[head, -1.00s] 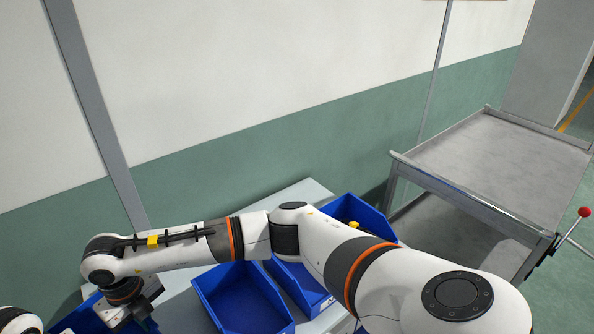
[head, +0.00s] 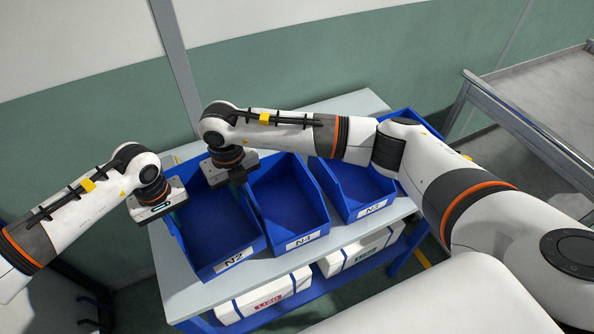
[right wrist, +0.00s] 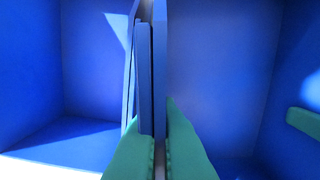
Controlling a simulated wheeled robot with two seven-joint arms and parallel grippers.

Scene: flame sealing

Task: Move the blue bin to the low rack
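Several blue bins stand in a row on a light grey table. The left one, labelled N2 (head: 215,225), sits between my grippers. My left gripper (head: 158,207) is at its left wall; a green finger shows inside the bin in the right wrist view (right wrist: 304,124), but its grip is hidden. The N2 bin looks empty. I cannot tell which structure is the low rack.
White boxes (head: 262,297) with labels stand on a blue lower shelf (head: 300,310) under the table. A grey metal cart (head: 545,95) stands at the right. The wall is behind the table.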

